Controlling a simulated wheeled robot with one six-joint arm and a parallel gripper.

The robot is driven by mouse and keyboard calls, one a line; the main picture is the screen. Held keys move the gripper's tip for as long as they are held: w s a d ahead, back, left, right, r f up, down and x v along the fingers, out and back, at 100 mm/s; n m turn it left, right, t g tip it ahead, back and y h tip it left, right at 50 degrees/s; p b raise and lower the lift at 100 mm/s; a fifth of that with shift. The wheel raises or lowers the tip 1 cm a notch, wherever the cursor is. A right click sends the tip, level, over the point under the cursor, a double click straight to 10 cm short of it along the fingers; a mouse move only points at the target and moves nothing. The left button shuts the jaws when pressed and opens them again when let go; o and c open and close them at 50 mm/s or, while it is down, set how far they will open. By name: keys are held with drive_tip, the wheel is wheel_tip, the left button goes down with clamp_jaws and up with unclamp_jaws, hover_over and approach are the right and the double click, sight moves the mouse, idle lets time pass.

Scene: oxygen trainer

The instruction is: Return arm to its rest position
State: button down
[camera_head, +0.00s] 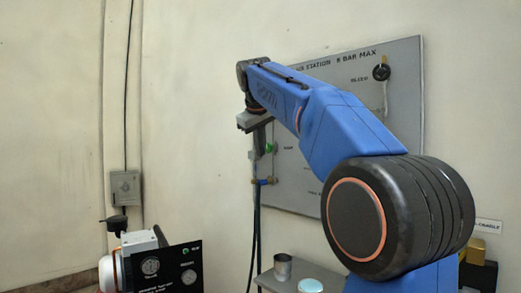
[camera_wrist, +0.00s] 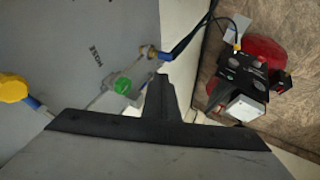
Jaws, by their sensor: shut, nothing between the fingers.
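My blue arm reaches up and to the left across the grey wall panel (camera_head: 400,90) in the head view. My gripper (camera_head: 258,153) points down at the arm's far end, in front of the panel's left edge. It is shut and empty. In the wrist view my gripper (camera_wrist: 160,82) shows as a dark narrow wedge with nothing held at its tip. A green knob (camera_head: 271,148) is just right of the gripper in the head view; it also shows in the wrist view (camera_wrist: 122,86). I cannot tell whether the gripper touches anything there.
A blue fitting (camera_head: 265,181) with dark hoses (camera_head: 253,235) hangs below the gripper. A black gauge box (camera_head: 168,268) stands lower left. A metal cup (camera_head: 283,266) and a round cyan-topped item (camera_head: 310,286) sit on a grey surface. A yellow knob (camera_wrist: 12,88) shows in the wrist view.

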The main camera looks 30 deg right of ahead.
idle(0.4)
drive_tip(key=s+a+f+y, duration=0.1)
drive_tip(key=s+a+f, duration=0.4)
drive_tip(key=s+f, duration=0.6)
drive_tip(key=s+a+f+m+y, duration=0.1)
drive_tip(key=s+a+f, duration=0.4)
drive_tip(key=s+f, duration=0.7)
drive_tip(key=s+a+f+g+y, duration=0.1)
drive_tip(key=s+a+f, duration=0.5)
drive_tip(key=f, duration=1.7)
drive_tip(key=s+y, duration=0.1)
drive_tip(key=s, duration=0.4)
drive_tip(key=shift+s+m, duration=0.2)
drive_tip(key=shift+m, duration=0.1)
